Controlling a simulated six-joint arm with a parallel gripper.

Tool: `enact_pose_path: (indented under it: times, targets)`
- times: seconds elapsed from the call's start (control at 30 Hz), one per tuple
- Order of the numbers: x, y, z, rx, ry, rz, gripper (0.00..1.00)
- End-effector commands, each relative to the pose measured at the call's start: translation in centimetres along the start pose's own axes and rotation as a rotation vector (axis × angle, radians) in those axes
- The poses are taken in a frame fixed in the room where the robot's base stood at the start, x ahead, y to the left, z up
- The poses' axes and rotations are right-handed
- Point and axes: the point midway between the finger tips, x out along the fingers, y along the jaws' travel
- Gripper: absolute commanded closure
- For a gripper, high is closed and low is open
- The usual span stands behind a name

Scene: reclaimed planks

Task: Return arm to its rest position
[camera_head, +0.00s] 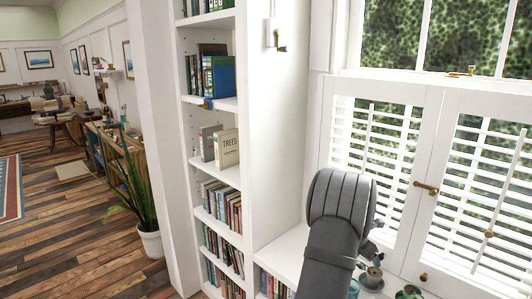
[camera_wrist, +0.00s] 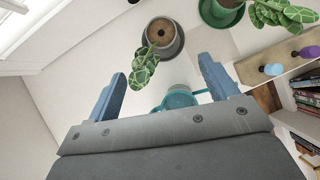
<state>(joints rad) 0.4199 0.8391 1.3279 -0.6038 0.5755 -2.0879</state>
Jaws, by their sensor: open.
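My grey arm stands in front of the window in the head view and hides most of my gripper there. In the wrist view my gripper (camera_wrist: 161,66) shows two blue fingers spread wide apart, with nothing held between them. It points at a white surface. A teal cup (camera_wrist: 178,98) shows beyond the gripper's base, partly hidden by it. A grey pot (camera_wrist: 160,36) with a leafy plant stands past the fingertips.
A green pot (camera_wrist: 222,12) with a plant stands near the wrist view's top edge. A wooden board (camera_wrist: 262,68) carries blue and purple items at right. In the head view, a white bookshelf (camera_head: 262,130) rises left of my arm, and shuttered windows (camera_head: 440,175) stand right.

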Motion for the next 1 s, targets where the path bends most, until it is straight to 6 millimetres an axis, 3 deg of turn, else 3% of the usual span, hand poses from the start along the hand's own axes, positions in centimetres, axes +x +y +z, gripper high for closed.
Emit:
enact_pose_path:
  times: [0.9, 0.97, 1.0]
  targets:
    - [15.0, 0.0, 0.0, 0.0, 0.0, 0.001, 0.21]
    - [15.7, 0.1, 0.1, 0.001, -0.002, 0.002, 0.21]
    - [14.3, 0.1, 1.0, 0.003, -0.006, 0.004, 0.21]
